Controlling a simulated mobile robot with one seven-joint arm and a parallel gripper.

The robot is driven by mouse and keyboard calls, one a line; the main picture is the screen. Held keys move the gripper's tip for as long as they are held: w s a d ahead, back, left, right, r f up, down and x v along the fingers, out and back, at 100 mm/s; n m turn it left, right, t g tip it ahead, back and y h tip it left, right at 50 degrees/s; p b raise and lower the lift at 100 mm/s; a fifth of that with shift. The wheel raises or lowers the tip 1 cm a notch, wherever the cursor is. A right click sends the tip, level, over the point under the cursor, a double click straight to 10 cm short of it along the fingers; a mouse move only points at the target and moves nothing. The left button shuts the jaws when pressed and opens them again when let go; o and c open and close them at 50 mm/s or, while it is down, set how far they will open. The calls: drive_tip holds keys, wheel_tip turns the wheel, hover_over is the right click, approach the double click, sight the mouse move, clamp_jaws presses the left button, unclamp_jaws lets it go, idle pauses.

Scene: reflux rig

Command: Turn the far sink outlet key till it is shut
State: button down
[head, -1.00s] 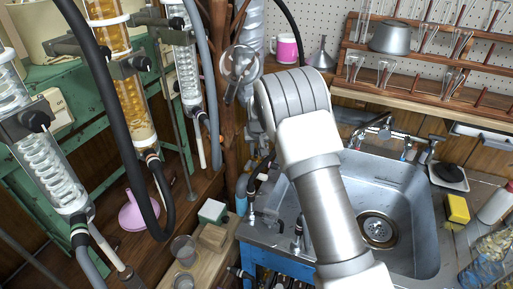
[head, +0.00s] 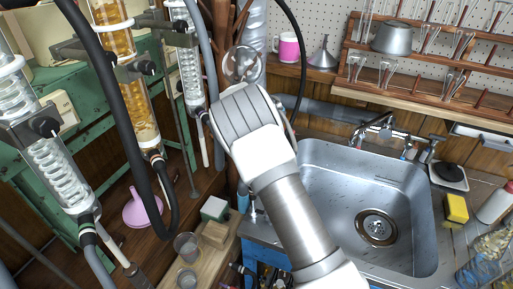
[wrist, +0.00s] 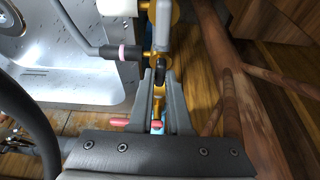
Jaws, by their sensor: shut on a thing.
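In the wrist view, my gripper (wrist: 160,74) has its two grey fingers closed around a small dark key (wrist: 160,77) on a brass valve (wrist: 159,47). The view looks along the fingers, and the key's angle is hard to tell. A dark hose with a pink collar (wrist: 122,52) meets the valve from the left. A red handle (wrist: 120,123) with brass parts shows lower down, partly behind the fingers. In the head view my arm hides the gripper and the key.
The steel sink (head: 335,165) lies right of my arm, with a tap (head: 376,130) behind it. A glass condenser rig on a green frame (head: 75,130) stands left, with hanging hoses. A wooden rack (head: 360,90) is at the back. Wooden rods (wrist: 270,75) stand close right of the gripper.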

idle(0.3)
drive_tip(key=c, duration=0.9)
unclamp_jaws()
drive_tip(key=shift+o, duration=0.2)
